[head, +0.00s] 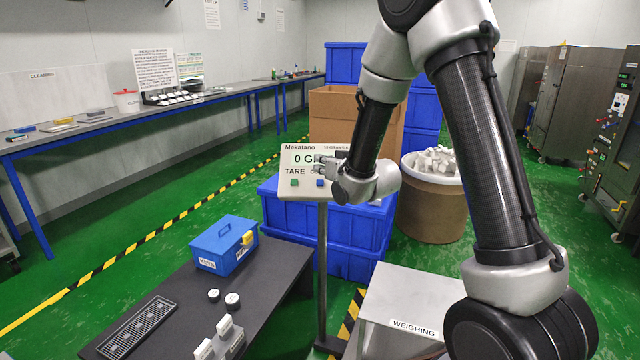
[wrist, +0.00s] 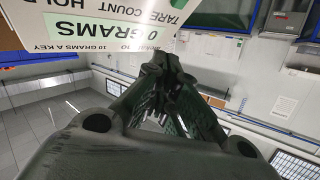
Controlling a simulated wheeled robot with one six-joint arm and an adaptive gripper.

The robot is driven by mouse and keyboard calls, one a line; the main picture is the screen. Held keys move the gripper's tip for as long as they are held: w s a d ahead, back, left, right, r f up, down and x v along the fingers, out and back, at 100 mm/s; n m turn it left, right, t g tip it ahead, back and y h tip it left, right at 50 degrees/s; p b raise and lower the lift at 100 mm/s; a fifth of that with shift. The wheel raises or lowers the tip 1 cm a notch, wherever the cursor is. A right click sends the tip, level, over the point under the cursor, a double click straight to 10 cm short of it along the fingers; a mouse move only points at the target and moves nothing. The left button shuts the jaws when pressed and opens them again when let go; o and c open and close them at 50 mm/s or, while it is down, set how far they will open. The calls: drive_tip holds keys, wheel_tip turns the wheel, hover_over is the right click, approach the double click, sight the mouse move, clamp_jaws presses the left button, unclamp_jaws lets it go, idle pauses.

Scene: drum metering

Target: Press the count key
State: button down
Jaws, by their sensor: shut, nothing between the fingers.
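The scale's display panel (head: 288,163) stands on a post and reads "0 G…" in the head view, its right part hidden by my wrist. Below the word TARE is a green key (head: 294,182); to its right, under a partly hidden word starting with C, is a blue key (head: 320,183). My gripper (head: 323,162) is shut and empty, at the panel's right half, just above the blue key. In the wrist view the panel (wrist: 85,35) reads "0 GRAMS" and "TARE COUNT HOLD". The gripper's tips (wrist: 168,62) overlap the panel's edge there; I cannot tell whether they touch it.
Blue crates (head: 335,258) stand behind the post, with a cardboard box (head: 335,112) behind. A drum (head: 432,205) of pale pieces stands right of them. In front are a dark bench (head: 185,285) with a blue KEYS box (head: 222,240) and a metal WEIGHING table (head: 410,295).

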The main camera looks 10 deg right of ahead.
drive_tip(key=w+d+f, duration=0.1)
drive_tip(key=w+f, duration=0.4)
drive_tip(key=shift+w+d+f, duration=0.25)
drive_tip(key=shift+d+f, duration=0.05)
drive_tip(key=shift+f, duration=0.1)
drive_tip(key=shift+w+f, duration=0.1)
idle(1.2)
drive_tip(key=shift+w+d+f, duration=0.1)
drive_tip(key=shift+w+f, duration=0.1)
drive_tip(key=shift+w+d+f, duration=0.1)
drive_tip(key=shift+w+f, duration=0.15)
idle(0.8)
drive_tip(key=shift+s+r, duration=0.1)
drive_tip(key=shift+s, duration=0.05)
drive_tip(key=shift+s+a+r, duration=0.2)
drive_tip(key=shift+s+r, duration=0.25)
idle(0.4)
drive_tip(key=s+r, duration=0.1)
drive_tip(key=s+a+r, duration=0.1)
drive_tip(key=s+r, duration=0.1)
drive_tip(key=shift+s+r, duration=0.2)
drive_tip(key=shift+r, duration=0.05)
